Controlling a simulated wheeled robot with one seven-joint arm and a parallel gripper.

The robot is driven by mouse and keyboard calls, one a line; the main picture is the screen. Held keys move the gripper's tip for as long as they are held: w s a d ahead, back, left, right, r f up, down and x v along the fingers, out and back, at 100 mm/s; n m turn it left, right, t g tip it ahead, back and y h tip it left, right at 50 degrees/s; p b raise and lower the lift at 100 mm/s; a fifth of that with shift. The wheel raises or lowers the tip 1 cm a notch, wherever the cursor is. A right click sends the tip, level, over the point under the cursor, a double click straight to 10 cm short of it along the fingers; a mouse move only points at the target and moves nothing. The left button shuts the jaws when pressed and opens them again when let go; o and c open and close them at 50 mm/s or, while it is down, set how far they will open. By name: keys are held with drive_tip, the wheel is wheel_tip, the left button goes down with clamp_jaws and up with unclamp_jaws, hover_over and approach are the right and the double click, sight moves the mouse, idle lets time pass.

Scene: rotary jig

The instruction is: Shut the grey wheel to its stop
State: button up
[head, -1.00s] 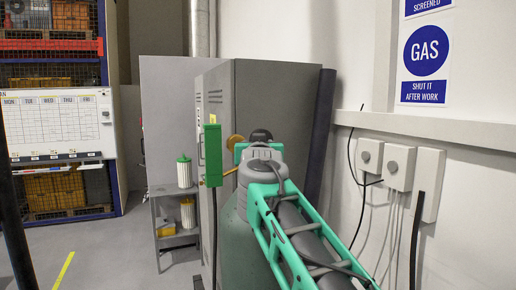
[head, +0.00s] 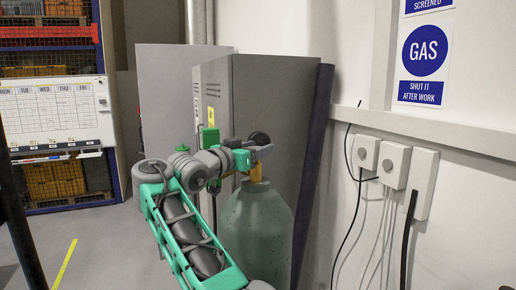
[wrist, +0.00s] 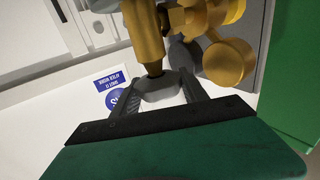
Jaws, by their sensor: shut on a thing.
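The grey wheel (wrist: 158,88) sits on the end of the brass valve (wrist: 144,38) in the wrist view. My gripper (wrist: 161,85) has one finger on each side of the wheel and is shut on it. In the head view my gripper (head: 262,149) reaches in from the left above the grey-green gas cylinder (head: 256,222), just over its brass neck. The wheel itself is hard to make out there, largely hidden by the fingers. How far the wheel is turned cannot be told.
A brass gauge or regulator (wrist: 228,62) is close to the right finger in the wrist view. A grey cabinet (head: 285,95) stands behind the cylinder, with a dark post (head: 313,170) beside it. Wall boxes with cables (head: 395,165) are at the right. Open floor lies at the left.

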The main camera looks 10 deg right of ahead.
drive_tip(key=shift+a+r+m+g+h, duration=0.1)
drive_tip(key=shift+a+m+g+h, duration=0.05)
drive_tip(key=shift+m+g+h, duration=0.2)
drive_tip(key=shift+f+g, duration=0.25)
drive_tip(key=shift+f, duration=0.25)
drive_tip(key=shift+s+f, duration=0.1)
drive_tip(key=shift+f, duration=0.05)
drive_tip(key=o, duration=1.2)
drive_tip(key=shift+c, duration=0.2)
drive_tip(key=shift+o, duration=0.9)
drive_tip(key=shift+r, duration=0.2)
